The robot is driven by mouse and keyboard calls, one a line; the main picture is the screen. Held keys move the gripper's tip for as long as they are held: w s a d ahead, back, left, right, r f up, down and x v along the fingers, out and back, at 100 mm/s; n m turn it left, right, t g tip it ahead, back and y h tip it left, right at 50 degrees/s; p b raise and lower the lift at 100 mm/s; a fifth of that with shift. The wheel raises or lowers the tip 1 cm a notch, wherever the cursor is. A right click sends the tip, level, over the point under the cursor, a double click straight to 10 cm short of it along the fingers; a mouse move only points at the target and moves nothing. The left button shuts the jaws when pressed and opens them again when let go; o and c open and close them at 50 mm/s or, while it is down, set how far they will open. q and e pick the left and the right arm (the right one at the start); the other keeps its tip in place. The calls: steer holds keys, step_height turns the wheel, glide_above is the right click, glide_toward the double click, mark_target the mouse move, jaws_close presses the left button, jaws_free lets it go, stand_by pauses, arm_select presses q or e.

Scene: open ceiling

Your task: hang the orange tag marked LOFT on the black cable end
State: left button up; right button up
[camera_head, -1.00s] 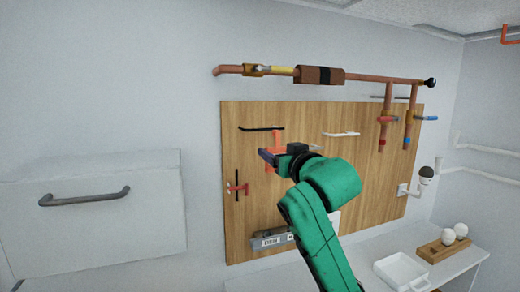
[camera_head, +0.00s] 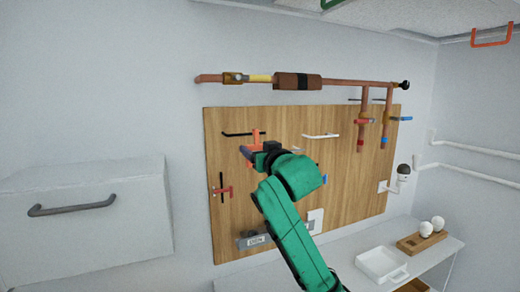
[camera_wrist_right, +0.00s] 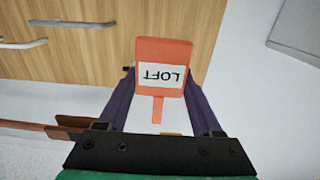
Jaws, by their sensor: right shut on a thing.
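The orange tag (camera_wrist_right: 162,52) marked LOFT shows upside down in the right wrist view, with a narrow orange stem below its face. My right gripper (camera_wrist_right: 160,100) is shut on it, with a purple finger on each side. In the head view the tag (camera_head: 256,135) and gripper (camera_head: 248,151) are in front of the wooden board's upper left. A thin black bar (camera_head: 236,134), which looks like the black cable end, projects there beside the tag. I cannot tell whether they touch. A small dark tip (camera_wrist_right: 127,68) shows beside a finger in the wrist view. My left gripper is out of view.
A copper pipe (camera_head: 350,82) with branches runs above the wooden board (camera_head: 290,180). A white bar (camera_head: 321,135) is right of the black one. A red-handled fitting (camera_head: 222,189) is lower left. A white cabinet (camera_head: 100,230) stands left; a shelf with a white tray (camera_head: 378,265) is lower right.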

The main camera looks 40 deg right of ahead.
steer(key=x, duration=0.4)
steer(key=shift+a+p, duration=0.15)
steer(key=shift+p, duration=0.15)
steer(key=shift+x, duration=2.45)
steer(key=shift+f, duration=0.1)
steer(key=shift+s, duration=0.1)
steer(key=shift+f, duration=0.1)
steer(key=shift+f+b, duration=0.35)
steer(key=shift+f, duration=0.3)
